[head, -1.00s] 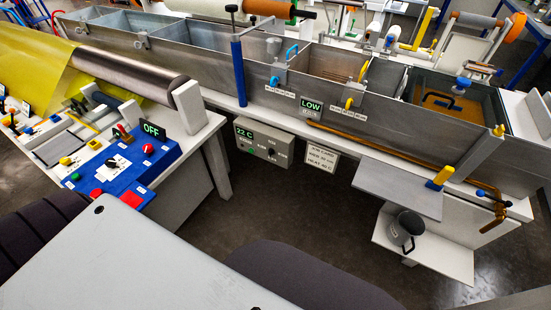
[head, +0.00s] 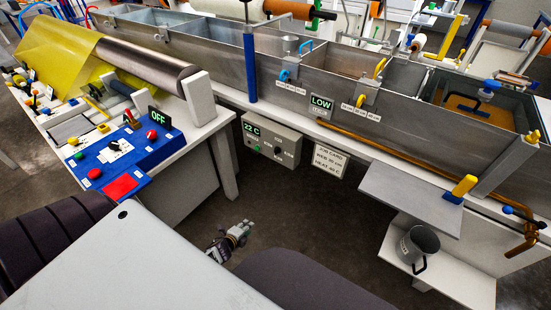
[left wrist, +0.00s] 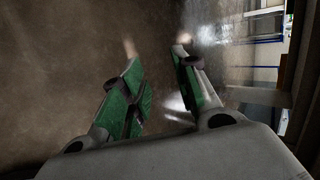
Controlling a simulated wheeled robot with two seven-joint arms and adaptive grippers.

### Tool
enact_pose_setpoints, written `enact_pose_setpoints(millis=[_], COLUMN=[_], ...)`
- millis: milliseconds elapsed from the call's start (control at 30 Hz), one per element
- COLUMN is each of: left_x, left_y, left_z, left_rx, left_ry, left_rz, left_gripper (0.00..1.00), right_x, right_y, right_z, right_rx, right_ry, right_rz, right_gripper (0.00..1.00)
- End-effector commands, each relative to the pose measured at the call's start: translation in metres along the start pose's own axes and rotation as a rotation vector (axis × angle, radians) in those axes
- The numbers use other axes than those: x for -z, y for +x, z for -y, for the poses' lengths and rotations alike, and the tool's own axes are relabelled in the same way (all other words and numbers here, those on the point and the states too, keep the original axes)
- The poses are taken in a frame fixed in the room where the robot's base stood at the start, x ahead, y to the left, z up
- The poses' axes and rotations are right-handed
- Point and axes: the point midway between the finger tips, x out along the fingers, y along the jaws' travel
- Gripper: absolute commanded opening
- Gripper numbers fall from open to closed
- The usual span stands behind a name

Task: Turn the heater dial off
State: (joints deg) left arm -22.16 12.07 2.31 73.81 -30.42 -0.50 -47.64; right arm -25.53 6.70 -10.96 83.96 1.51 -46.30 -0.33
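The heater control box (head: 268,143) is a grey box under the front edge of the long metal bath. Its display (head: 251,130) reads 22 C, and a green button or lamp sits at its lower left. The dark dial (head: 278,151) is on the right part of its face; its pointer setting is too small to read. My left gripper (head: 245,229) is low over the floor, below and in front of the box, apart from it. In the left wrist view the green-padded fingers (left wrist: 155,58) are apart with only floor between them. My right gripper is out of view.
A job card (head: 328,161) hangs right of the box. A blue panel (head: 125,150) with an OFF sign stands on the left bench. A grey shelf (head: 411,197) and a metal jug (head: 418,243) are at the right. Dark floor before the box is clear.

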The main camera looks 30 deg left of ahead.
Motion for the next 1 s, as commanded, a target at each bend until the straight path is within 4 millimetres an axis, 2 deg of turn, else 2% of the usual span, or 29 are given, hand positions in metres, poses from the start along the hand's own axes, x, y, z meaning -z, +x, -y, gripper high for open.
enact_pose_setpoints(millis=[200,467,767,1000], left_x=[-0.012,-0.022,-0.026,-0.023], left_y=[0.007,0.001,-0.021,-0.048], left_z=[0.058,0.126,0.199,0.25], left_rx=[0.143,0.302,0.468,0.584], left_ry=[0.261,0.583,0.966,1.272], left_rz=[0.009,0.055,0.156,0.268], left_gripper=[0.3,0.3,0.3,0.3], right_x=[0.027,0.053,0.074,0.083], right_y=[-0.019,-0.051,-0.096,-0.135], right_z=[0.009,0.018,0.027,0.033], right_rx=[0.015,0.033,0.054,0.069], right_ry=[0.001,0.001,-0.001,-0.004], right_rz=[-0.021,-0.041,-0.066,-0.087], right_gripper=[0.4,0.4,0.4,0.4])
